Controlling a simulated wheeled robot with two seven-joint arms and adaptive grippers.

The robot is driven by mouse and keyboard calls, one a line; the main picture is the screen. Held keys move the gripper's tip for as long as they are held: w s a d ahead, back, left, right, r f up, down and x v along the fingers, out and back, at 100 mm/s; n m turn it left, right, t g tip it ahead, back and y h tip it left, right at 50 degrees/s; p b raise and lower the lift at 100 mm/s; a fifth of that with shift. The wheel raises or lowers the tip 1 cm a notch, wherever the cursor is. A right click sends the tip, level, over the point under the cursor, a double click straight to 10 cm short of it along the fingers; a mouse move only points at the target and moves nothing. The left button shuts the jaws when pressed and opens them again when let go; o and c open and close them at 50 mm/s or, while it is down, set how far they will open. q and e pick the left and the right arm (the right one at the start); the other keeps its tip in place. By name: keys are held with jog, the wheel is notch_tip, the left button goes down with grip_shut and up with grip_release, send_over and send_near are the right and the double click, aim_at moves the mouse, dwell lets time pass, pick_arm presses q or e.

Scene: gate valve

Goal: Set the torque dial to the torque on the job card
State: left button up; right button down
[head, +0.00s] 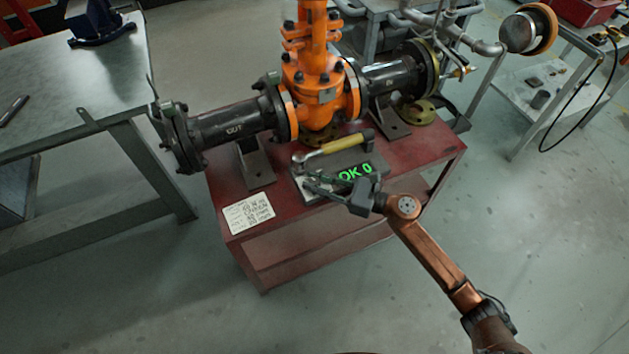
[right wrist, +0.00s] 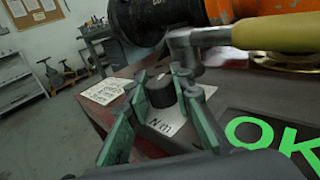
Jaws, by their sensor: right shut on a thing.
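The torque dial (right wrist: 161,92) is a black round knob on a pale plate marked "N m". My right gripper (head: 317,184) is shut on the dial, with its green-padded fingers (right wrist: 160,104) on either side of it in the right wrist view. In the head view the fingers largely hide the dial. The display (head: 357,173) beside it shows green "OK 0". The job card (head: 248,213) is a white sheet with handwritten-looking lines at the red bench's left front corner; its text is too small to read surely. My left gripper is not in view.
A wrench with a yellow handle (head: 340,146) lies just behind the dial and display. The orange gate valve (head: 318,95) and its black pipes stand across the back of the red bench (head: 420,160). A grey steel table (head: 60,75) stands at left.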

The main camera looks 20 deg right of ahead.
jog(key=c, duration=1.7)
grip_release()
jog(key=shift+o, duration=0.2)
jog(key=shift+s+d, duration=0.1)
jog(key=v, duration=1.1)
jog(key=shift+s+d, duration=0.25)
jog(key=shift+d, duration=0.05)
